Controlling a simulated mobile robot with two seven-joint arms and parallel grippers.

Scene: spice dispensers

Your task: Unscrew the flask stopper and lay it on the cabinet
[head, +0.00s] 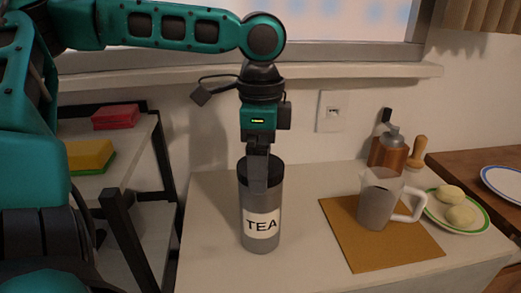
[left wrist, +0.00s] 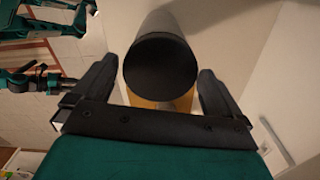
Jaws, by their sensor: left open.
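The flask (head: 261,208) is a grey cylinder with a white TEA label, standing upright on the cabinet (head: 212,235). Its black stopper (head: 243,170) is on top, and in the left wrist view it shows as a dark round disc (left wrist: 160,62). My left gripper (head: 257,172) points straight down over the flask's top. In the left wrist view its two fingers are apart, one on each side of the stopper, with small gaps visible (left wrist: 156,72). The near finger hides part of the stopper in the head view.
A cork-coloured mat (head: 400,250) with a clear mug (head: 378,202) lies right of the flask. A plate (head: 482,222) holds pale round food. A brown jar (head: 389,152) stands behind. A shelf with sponges (head: 88,155) is at left. The cabinet top left and front of the flask is clear.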

